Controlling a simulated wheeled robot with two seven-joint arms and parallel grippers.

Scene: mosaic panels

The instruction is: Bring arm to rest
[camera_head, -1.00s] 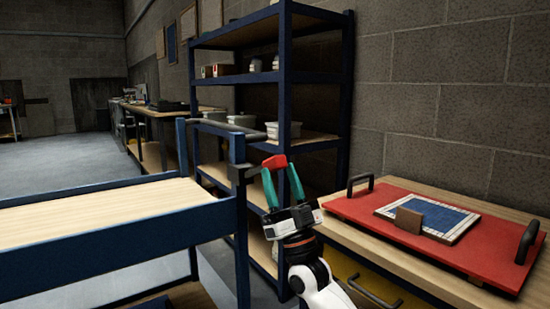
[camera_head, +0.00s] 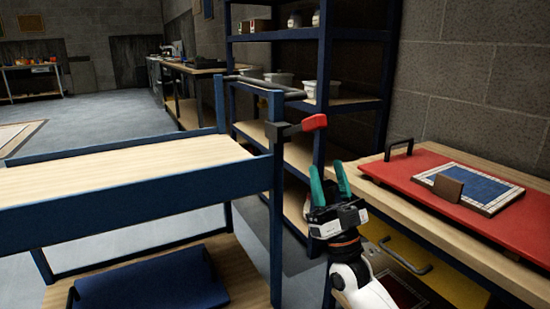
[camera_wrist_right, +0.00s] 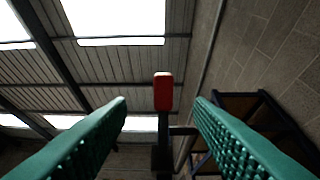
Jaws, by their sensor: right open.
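My right gripper (camera_head: 328,186) has two green fingers. They point up and stand apart with nothing between them. It is between the blue cart (camera_head: 150,215) and the wooden workbench, just below and right of a red-ended lever (camera_head: 314,122) on the cart's post. In the right wrist view the green fingers (camera_wrist_right: 160,112) are spread, and the red lever end (camera_wrist_right: 163,91) shows beyond them in the gap, with no visible contact. My left gripper is not in view.
A red board (camera_head: 425,178) with a black handle and a blue mosaic panel (camera_head: 470,186) lies on the workbench (camera_head: 385,205) at right. Blue shelving (camera_head: 325,70) with white bins stands behind. A blue item (camera_head: 150,278) lies on the cart's lower shelf. Open floor is at left.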

